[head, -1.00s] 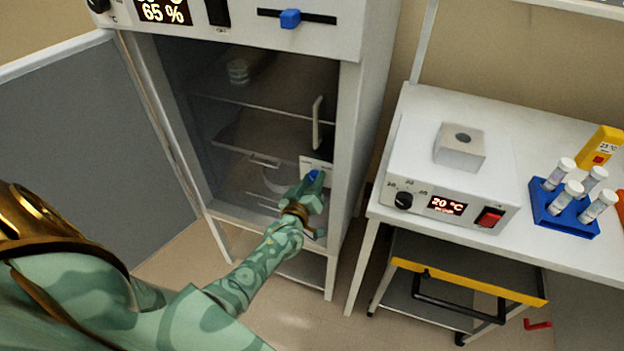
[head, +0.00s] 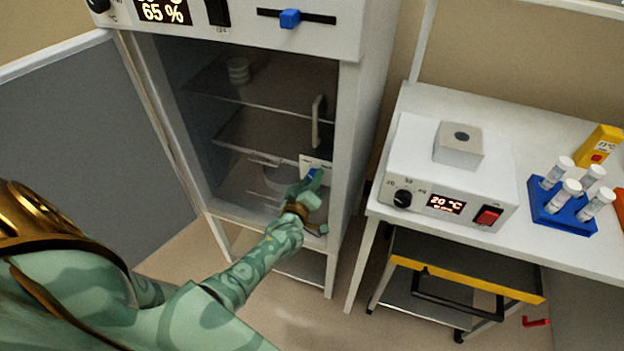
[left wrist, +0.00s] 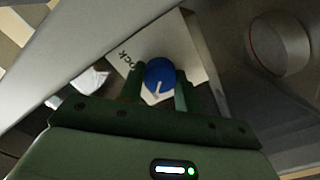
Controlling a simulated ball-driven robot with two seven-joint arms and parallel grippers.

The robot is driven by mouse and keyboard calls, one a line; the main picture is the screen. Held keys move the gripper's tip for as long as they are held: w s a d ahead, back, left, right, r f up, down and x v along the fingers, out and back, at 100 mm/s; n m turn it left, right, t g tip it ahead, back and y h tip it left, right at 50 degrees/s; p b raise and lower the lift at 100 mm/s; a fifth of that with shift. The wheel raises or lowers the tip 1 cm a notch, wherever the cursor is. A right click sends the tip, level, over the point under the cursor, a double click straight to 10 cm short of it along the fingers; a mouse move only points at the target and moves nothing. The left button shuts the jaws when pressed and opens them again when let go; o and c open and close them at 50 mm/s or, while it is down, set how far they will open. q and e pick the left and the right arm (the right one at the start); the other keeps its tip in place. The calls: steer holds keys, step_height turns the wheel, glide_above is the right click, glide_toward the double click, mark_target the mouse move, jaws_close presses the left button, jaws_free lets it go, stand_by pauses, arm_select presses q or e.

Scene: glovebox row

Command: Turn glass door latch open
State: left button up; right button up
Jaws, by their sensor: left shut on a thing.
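The blue latch knob (head: 314,173) is on a white label plate (head: 308,161) low on the right side of the cabinet's glass door (head: 262,130). In the left wrist view the round knob (left wrist: 159,72) has a white pointer mark, and the plate (left wrist: 190,48) shows part of a word ending in "ock". My left gripper (head: 309,182) is shut on the knob, with a green finger on each side of it. The gripper hides part of the plate in both views. The glass door looks shut, with an upright handle (head: 317,122) above the latch.
The cabinet's solid outer door (head: 80,150) stands open at the left. Shelves and a stack of dishes (head: 238,70) show behind the glass. To the right, a white bench (head: 400,120) holds a heater box (head: 450,180) and a blue tube rack (head: 562,215). A cart (head: 460,280) stands beneath.

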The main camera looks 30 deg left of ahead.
arm_select(q)
steer(key=o, duration=1)
steer(key=shift+c, duration=0.2)
steer(key=shift+s, duration=0.1)
steer(key=p+v, duration=0.3)
steer(key=v, duration=1.3)
steer(key=shift+d, duration=0.15)
